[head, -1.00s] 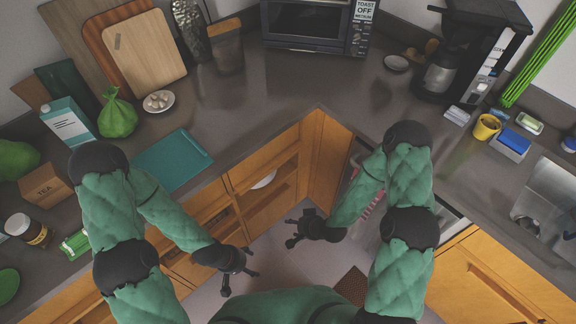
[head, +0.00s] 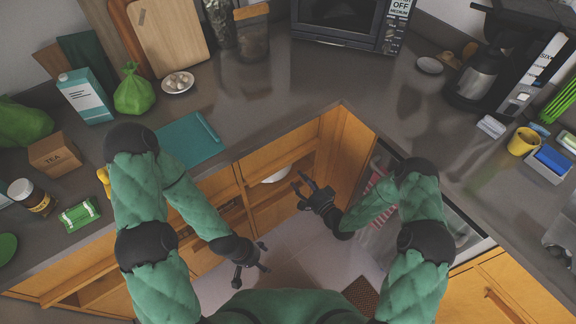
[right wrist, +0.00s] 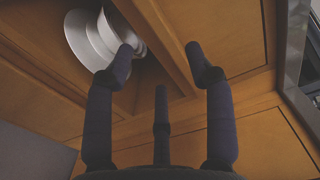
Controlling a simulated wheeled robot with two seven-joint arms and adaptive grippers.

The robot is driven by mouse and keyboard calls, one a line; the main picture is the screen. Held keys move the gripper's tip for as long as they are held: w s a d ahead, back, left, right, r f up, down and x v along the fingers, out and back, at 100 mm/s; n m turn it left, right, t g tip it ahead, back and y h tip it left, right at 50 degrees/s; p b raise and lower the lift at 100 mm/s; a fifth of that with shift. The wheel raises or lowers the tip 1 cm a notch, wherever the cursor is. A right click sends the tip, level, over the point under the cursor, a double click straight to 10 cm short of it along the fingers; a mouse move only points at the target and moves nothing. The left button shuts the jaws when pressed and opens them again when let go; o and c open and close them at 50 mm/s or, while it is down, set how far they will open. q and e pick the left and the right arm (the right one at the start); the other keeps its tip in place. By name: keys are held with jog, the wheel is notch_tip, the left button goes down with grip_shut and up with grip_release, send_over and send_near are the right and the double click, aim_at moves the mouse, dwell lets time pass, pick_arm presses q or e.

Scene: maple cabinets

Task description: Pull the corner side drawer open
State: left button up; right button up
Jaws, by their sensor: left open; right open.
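The corner side drawer appears to be the wooden front (head: 278,156) at the top of the left cabinet run, beside the inner corner. White dishes (head: 275,176) show in an opening just below it. They also show large in the right wrist view (right wrist: 88,38), behind a wooden edge. My right gripper (head: 303,186) is open and empty in front of this cabinet. Its spread fingers (right wrist: 160,55) point at the wooden fronts; I cannot tell whether they touch. My left gripper (head: 254,267) is open and empty, lower down over the floor.
The dark countertop (head: 290,105) runs above the cabinets, with a teal board (head: 188,142) near its left edge. A dishwasher-like opening with red-striped cloth (head: 379,185) lies right of the corner, near my right arm.

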aim_at(288, 165)
jog(key=b+x, duration=0.1)
jog(key=x, duration=0.8)
jog(key=shift+b, duration=0.4)
grip_shut()
